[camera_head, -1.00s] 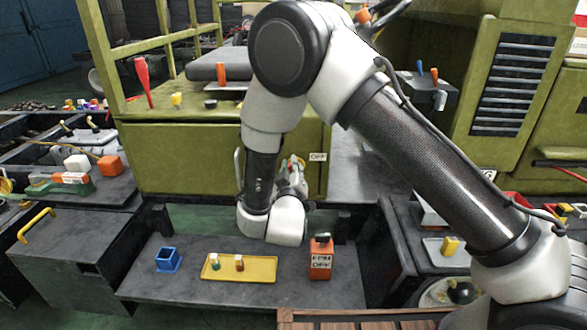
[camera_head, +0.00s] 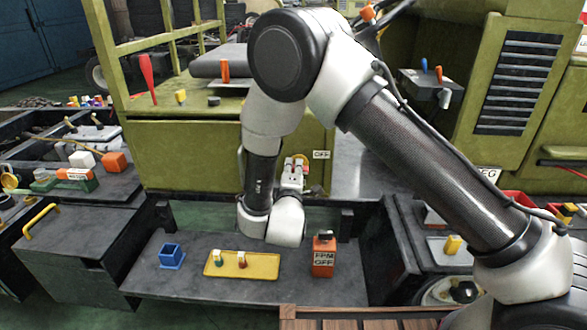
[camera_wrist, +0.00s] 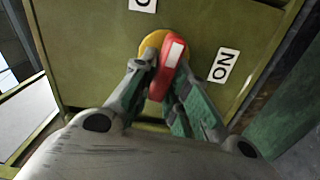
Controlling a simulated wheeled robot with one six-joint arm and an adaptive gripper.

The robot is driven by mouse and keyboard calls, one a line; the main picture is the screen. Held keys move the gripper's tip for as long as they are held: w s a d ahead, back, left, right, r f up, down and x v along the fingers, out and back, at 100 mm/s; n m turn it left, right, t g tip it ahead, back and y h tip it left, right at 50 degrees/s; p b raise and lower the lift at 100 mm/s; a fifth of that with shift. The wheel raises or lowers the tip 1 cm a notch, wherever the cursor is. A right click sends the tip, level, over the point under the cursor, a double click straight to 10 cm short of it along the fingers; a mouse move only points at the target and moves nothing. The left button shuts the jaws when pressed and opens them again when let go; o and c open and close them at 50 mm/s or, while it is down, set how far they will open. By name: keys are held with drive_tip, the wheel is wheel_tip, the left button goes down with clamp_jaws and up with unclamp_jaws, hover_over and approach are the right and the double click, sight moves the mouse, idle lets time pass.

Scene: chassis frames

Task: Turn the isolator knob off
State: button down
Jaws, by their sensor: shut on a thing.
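The isolator knob (camera_wrist: 167,72) is a red handle with a white stripe, on a yellow round base (camera_wrist: 151,45) on the green panel. In the wrist view its striped end points up and slightly right, between the ON label (camera_wrist: 223,65) and a cut-off label (camera_wrist: 143,4) at the top edge. My gripper (camera_wrist: 163,68) is shut on the knob, one finger on each side. In the head view my gripper (camera_head: 296,166) is at the green cabinet front, left of the OFF label (camera_head: 321,154), and mostly hides the knob.
Below my gripper, a dark bench (camera_head: 200,288) carries a blue holder (camera_head: 171,257), a yellow tray (camera_head: 263,271) with small pieces, and an orange box (camera_head: 324,261). A red lever (camera_head: 148,78) stands on the cabinet at left. My arm covers much of the middle and right.

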drive_tip(key=shift+f+n, duration=0.15)
drive_tip(key=shift+n, duration=0.45)
drive_tip(key=c, duration=1.4)
unclamp_jaws()
drive_tip(key=shift+c, duration=0.2)
drive_tip(key=s, duration=1.2)
drive_tip(key=shift+a, duration=0.25)
